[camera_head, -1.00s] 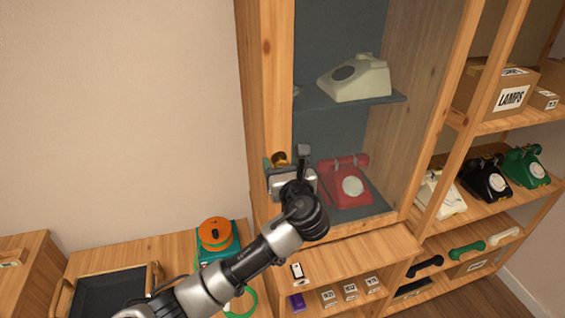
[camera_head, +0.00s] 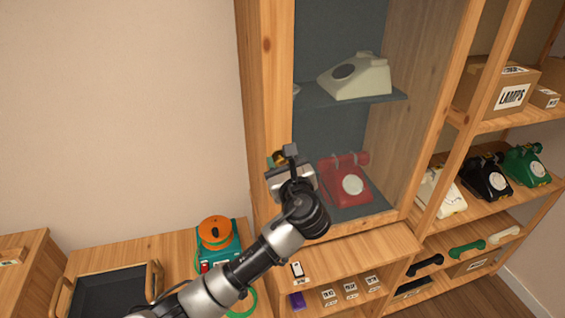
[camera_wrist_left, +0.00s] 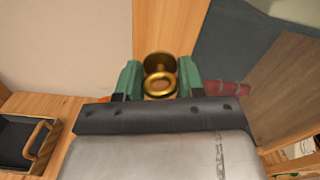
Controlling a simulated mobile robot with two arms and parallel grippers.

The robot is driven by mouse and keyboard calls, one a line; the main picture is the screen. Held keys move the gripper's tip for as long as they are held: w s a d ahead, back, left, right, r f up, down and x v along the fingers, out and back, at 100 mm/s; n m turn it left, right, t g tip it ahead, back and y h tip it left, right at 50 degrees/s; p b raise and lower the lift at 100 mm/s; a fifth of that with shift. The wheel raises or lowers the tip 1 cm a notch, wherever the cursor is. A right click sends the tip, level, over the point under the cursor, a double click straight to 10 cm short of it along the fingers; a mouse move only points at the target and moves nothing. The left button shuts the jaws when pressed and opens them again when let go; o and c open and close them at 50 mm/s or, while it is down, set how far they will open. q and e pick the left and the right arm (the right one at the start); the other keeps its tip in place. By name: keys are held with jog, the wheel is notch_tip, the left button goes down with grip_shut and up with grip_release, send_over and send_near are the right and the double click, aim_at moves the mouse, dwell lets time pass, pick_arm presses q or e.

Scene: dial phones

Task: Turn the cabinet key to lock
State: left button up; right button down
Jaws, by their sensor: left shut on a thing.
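The glass-fronted wooden cabinet (camera_head: 268,75) stands at the centre of the head view, its glass door closed. The brass key (camera_wrist_left: 160,86) is at the cabinet's left wooden upright, its ring facing the left wrist camera and a round brass part behind it. My left gripper (camera_wrist_left: 159,80) is shut on the key, with one green finger on each side of the ring. In the head view the left gripper (camera_head: 279,162) is at the upright, and my wrist hides most of the key. My right gripper is not in view.
Behind the glass are a cream phone (camera_head: 357,78) and a red phone (camera_head: 345,182). Below left, a teal-and-orange object (camera_head: 215,236) and a dark tray (camera_head: 105,292) sit on a wooden surface. Open shelves with phones and a LAMPS box (camera_head: 497,92) are at right.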

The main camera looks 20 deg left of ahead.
pick_arm(q)
jog(key=n+b, duration=0.1)
jog(key=n, duration=0.2)
jog(key=shift+f+n, duration=0.1)
jog(key=shift+n, duration=0.3)
jog(key=n+b, duration=0.1)
jog(key=n, duration=0.2)
jog(key=shift+f+n+b, duration=0.1)
jog(key=shift+n+b, duration=0.2)
jog(key=shift+b, duration=0.05)
jog(key=n+b, duration=0.2)
jog(key=n, duration=0.2)
jog(key=shift+a+b, duration=0.1)
jog(key=shift+b, duration=0.25)
jog(key=shift+n+b, duration=1.05)
jog(key=shift+n, duration=0.85)
jog(key=o, duration=0.9)
